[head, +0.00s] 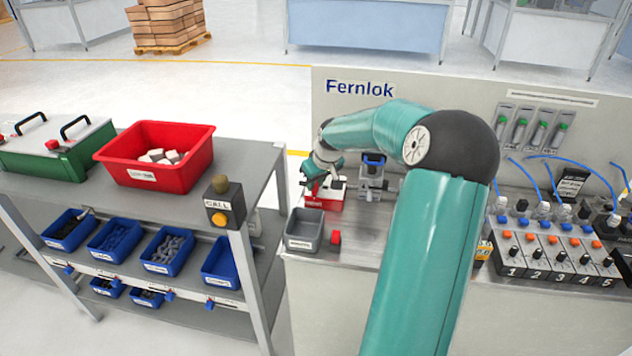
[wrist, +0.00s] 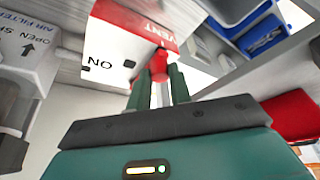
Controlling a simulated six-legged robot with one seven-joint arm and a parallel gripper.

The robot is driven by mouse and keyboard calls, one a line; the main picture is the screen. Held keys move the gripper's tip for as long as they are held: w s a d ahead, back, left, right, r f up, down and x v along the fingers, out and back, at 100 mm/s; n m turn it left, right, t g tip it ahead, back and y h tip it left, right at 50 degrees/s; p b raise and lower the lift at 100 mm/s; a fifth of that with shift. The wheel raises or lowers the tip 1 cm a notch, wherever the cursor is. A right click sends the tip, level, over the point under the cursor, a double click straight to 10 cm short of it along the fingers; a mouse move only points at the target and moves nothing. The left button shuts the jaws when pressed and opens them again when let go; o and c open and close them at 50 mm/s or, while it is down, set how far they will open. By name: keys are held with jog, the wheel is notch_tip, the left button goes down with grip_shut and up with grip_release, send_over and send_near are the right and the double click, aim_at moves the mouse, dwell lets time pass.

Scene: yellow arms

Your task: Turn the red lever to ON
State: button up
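The vent box (wrist: 135,35), white with a red face marked VENT, shows in the wrist view with the word ON on its white face. The red lever (wrist: 158,66) sticks out from it. My gripper (wrist: 160,75) has one dark green finger on each side of the lever, and the fingertips appear to touch it. In the head view my gripper (head: 315,180) is at the red and white vent box (head: 326,204) on the steel bench, and it partly hides the box. The lever itself is hard to make out there.
A grey bin (head: 303,231) and a small red block (head: 335,238) are close in front of the vent box. An air filter unit (head: 372,180) stands just right of it. A numbered switch panel (head: 555,258) is further right. A shelf with a red crate (head: 155,170) stands left.

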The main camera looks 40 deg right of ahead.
grip_shut()
jog(key=shift+d, duration=0.1)
jog(key=s+d+n+y, duration=0.1)
jog(key=n, duration=0.1)
jog(key=s+d+n, duration=0.1)
jog(key=n, duration=0.1)
jog(key=shift+d+n+y, duration=0.2)
jog(key=shift+n+y, duration=0.1)
jog(key=shift+y, duration=0.1)
jog(key=shift+s+d+n+g+y, duration=0.15)
jog(key=shift+d+n+g+y, duration=0.2)
jog(key=shift+d+n, duration=0.5)
jog(key=shift+s+d+n+g+y, duration=0.15)
jog(key=shift+d+n+y, duration=0.3)
jog(key=shift+n, duration=0.8)
jog(key=o, duration=0.8)
grip_release()
jog(key=shift+c, duration=0.2)
jog(key=shift+d+r, duration=0.1)
